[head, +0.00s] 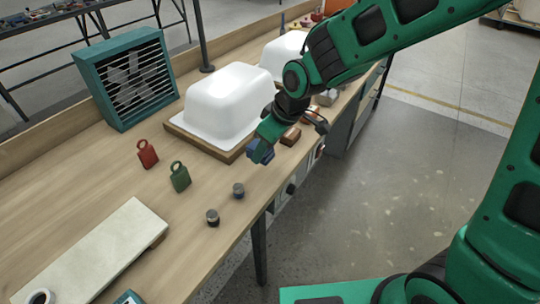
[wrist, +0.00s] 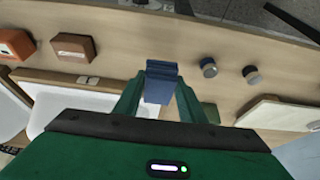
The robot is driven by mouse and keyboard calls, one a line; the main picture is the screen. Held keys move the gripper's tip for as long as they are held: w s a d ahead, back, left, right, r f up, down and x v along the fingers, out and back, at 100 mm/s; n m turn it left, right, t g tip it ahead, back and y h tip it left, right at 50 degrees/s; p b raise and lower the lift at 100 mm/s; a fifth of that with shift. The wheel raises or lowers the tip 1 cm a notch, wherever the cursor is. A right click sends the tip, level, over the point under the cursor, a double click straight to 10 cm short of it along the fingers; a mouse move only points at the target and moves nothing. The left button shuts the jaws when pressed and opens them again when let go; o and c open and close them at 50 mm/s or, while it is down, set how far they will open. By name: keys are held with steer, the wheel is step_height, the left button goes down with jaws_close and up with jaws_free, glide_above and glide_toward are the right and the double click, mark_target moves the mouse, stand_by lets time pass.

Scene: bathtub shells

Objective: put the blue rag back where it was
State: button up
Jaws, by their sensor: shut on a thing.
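The blue rag (wrist: 161,80) is a small folded dark-blue block between my fingertips. It also shows in the head view (head: 260,151). My gripper (head: 266,141) is shut on it, and the fingers also show in the wrist view (wrist: 160,88). In the head view it is over the bench near its front edge, just right of the near white bathtub shell (head: 228,100). I cannot tell whether the rag touches the bench.
A far white shell (head: 284,52), red padlock-shaped block (head: 147,154), green one (head: 180,177), two small dark cylinders (head: 212,217) (head: 238,190), pale slab (head: 95,255) and teal louvred box (head: 127,78) stand on the bench (head: 75,185). Brown blocks (head: 290,136) lie beside my gripper.

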mark_target(272, 164)
steer(key=w+f, duration=0.1)
steer(key=w+d, duration=0.1)
steer(key=w+d+f, duration=0.1)
steer(key=shift+w+f, duration=0.3)
steer(key=shift+w, duration=0.05)
steer(key=shift+f, duration=2)
steer(key=shift+f, duration=0.15)
steer(key=o, duration=1.2)
steer(key=shift+c, duration=0.2)
steer(key=v, duration=1.2)
steer(key=shift+d, duration=0.1)
